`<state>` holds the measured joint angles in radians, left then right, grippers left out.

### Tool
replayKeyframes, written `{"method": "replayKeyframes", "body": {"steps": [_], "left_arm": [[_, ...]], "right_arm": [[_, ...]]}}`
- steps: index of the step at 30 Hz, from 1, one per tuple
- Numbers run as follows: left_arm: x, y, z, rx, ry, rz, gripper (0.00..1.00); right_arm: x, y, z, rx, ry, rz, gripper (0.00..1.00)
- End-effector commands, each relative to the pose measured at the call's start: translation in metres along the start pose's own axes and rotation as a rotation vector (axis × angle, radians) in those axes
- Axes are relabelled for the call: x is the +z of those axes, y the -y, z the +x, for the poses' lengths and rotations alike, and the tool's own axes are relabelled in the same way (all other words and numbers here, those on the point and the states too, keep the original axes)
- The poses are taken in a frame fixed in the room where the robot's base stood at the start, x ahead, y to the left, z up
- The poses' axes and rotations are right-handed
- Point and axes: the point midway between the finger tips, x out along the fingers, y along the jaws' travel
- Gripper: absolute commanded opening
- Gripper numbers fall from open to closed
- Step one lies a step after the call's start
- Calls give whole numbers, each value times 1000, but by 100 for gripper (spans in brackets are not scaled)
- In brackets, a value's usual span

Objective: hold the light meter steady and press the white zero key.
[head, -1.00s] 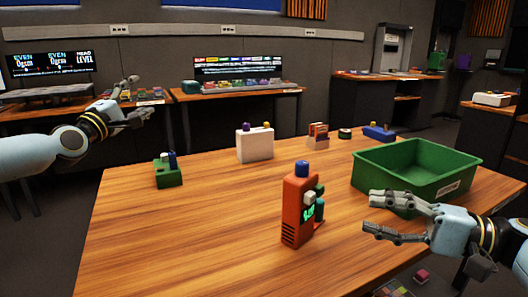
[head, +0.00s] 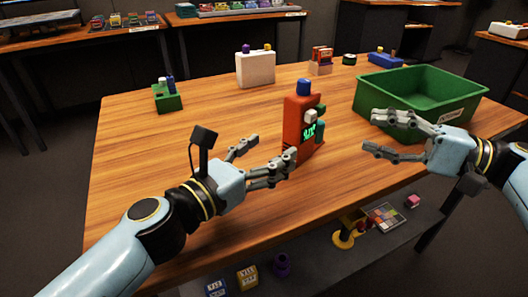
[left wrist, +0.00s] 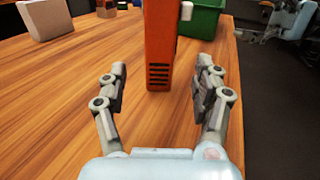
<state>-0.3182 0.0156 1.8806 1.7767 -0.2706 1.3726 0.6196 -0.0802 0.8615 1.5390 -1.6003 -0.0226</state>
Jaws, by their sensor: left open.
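The orange light meter (head: 292,122) stands upright on the table, with a blue knob (head: 304,87) on top and a lit green display (head: 309,130). The white key (head: 310,115) sticks out of its upper face, above the display. My left gripper (head: 272,149) is open at the meter's lower left. In the left wrist view the meter (left wrist: 158,45) stands just ahead, in line with the gap between the fingers; the white key (left wrist: 186,10) shows at its upper right. My right gripper (head: 370,130) is open and empty, right of the meter.
A green bin (head: 428,92) stands behind my right gripper. A white box (head: 256,70) and a green block with knobs (head: 167,100) are further back. A teal part (head: 321,131) sits on the meter's right side.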

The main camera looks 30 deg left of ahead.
Motion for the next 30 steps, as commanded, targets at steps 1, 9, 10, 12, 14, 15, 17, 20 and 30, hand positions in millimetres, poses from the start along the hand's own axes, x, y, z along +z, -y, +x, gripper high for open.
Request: {"method": "replayKeyframes", "body": {"steps": [1, 9, 10, 12, 14, 15, 17, 20, 30], "left_arm": [[1, 1, 5, -1, 4, -3, 67], [2, 0, 53, -1, 4, -2, 67], [1, 1, 58, -1, 3, -2, 67], [1, 1, 71, -1, 3, -2, 67], [1, 1, 81, -1, 2, -2, 67], [1, 0, 86, -1, 2, -1, 67], [0, 0, 93, -1, 1, -1, 67], [0, 0, 101, 0, 0, -1, 67], [0, 0, 105, 0, 0, 0, 67]], "right_arm": [[0, 0, 0, 0, 0, 0, 38], [0, 0, 0, 0, 0, 0, 38], [0, 0, 0, 0, 0, 0, 38], [0, 0, 0, 0, 0, 0, 38], [0, 0, 0, 0, 0, 0, 38], [0, 0, 0, 0, 0, 0, 38], [0, 0, 0, 0, 0, 0, 38], [0, 0, 0, 0, 0, 0, 38], [0, 0, 0, 0, 0, 0, 38]]}}
